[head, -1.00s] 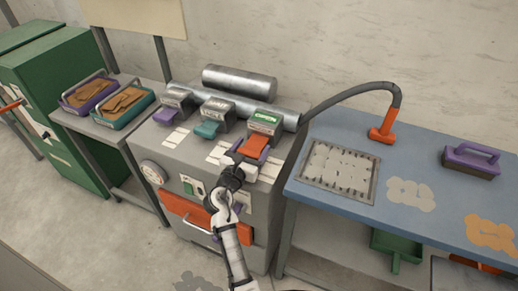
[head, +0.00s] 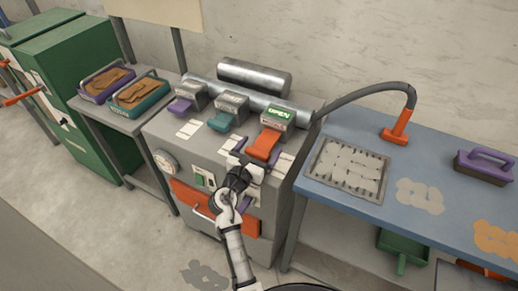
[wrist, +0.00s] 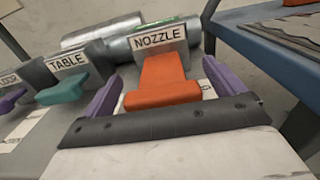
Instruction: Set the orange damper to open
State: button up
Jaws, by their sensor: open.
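The orange damper (head: 263,146) is the rightmost of three coloured levers on top of the grey machine. Its lever slopes down toward the front, and a green plate reading OPEN (head: 277,113) shows on its housing. In the wrist view the orange lever (wrist: 162,83) stands under a NOZZLE sign (wrist: 160,40). My gripper (head: 252,164) is open just in front of the lever. Its purple fingers lie to the left and right of the lever in the wrist view, with gaps on both sides; nothing is held.
The teal lever (head: 222,120), signed TABLE, and the purple lever (head: 181,106) stand to the left. A blue bench (head: 335,135) with a hose ending in an orange nozzle (head: 397,128) is at the right. A silver roller (head: 254,77) lies behind the levers.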

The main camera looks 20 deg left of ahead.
jog(key=s+b, duration=0.3)
jog(key=s, duration=1)
jog(key=shift+s+a, duration=0.25)
jog(key=shift+s, duration=0.15)
